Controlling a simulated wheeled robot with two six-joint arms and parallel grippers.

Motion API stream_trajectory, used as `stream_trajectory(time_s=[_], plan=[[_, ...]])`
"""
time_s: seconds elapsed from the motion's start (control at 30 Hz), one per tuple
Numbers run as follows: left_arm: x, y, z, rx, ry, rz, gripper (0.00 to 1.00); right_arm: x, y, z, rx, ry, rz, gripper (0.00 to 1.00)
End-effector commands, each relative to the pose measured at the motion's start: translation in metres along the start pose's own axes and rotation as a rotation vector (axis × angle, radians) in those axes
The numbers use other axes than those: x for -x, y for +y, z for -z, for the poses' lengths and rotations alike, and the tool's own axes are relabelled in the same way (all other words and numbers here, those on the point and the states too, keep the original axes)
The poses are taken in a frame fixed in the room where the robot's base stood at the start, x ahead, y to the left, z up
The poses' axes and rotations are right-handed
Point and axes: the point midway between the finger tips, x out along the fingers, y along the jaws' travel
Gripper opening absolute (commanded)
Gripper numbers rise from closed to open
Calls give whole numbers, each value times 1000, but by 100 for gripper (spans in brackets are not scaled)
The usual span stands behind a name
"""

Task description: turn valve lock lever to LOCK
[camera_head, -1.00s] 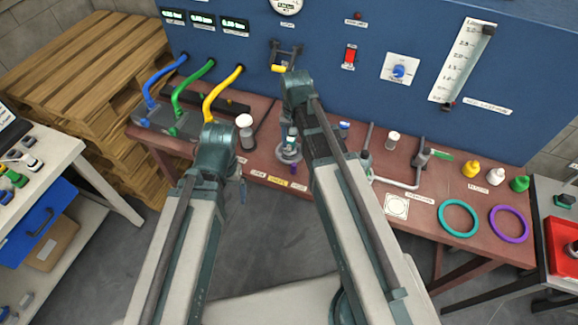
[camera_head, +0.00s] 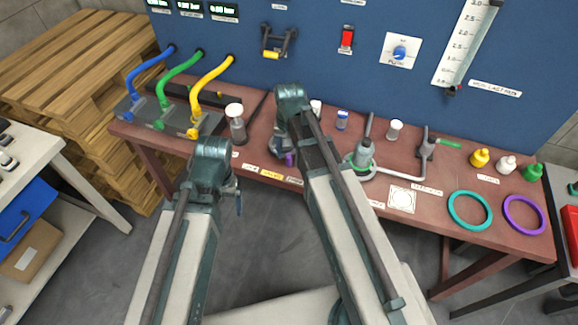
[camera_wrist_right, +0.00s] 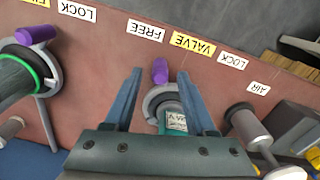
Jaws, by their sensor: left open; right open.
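The valve lock is a round grey collar with a short purple lever (camera_wrist_right: 160,70); in the head view the lever (camera_head: 290,159) shows beside my right arm. In the right wrist view the lever points toward the table edge, near the FREE label (camera_wrist_right: 146,29). The yellow VALVE label (camera_wrist_right: 193,43) and the LOCK label (camera_wrist_right: 232,61) lie to the right. My right gripper (camera_wrist_right: 160,80) is open, its fingers on either side of the lever and collar; contact cannot be told. My left gripper (camera_head: 238,197) hangs open and empty before the table edge, partly hidden.
A second fixture with a green ring (camera_wrist_right: 36,72) and purple lever (camera_wrist_right: 36,34) stands to the left in the wrist view. A capped cylinder (camera_wrist_right: 248,125) stands to the right. Hoses (camera_head: 211,88), a teal ring (camera_head: 469,210) and a purple ring (camera_head: 524,215) are on the table.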

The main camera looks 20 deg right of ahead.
Motion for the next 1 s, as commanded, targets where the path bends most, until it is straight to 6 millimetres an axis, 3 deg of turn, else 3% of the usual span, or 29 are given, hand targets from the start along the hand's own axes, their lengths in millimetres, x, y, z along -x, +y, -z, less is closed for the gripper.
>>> stream_trajectory(time_s=[0.03, 0.2, 0.6, 0.9, 1.0], plan=[[-15, 1, 1, 0, 0, 0, 94, -15, 0, 0, 0, 0, 0, 56], [-30, 3, 2, 0, 0, 0, 94, -31, 0, 0, 0, 0, 0, 56], [-33, 3, 2, 0, 0, 0, 94, -33, 0, 0, 0, 0, 0, 54], [-33, 3, 2, 0, 0, 0, 94, -33, 0, 0, 0, 0, 0, 0], [-33, 3, 2, 0, 0, 0, 94, -33, 0, 0, 0, 0, 0, 0]])
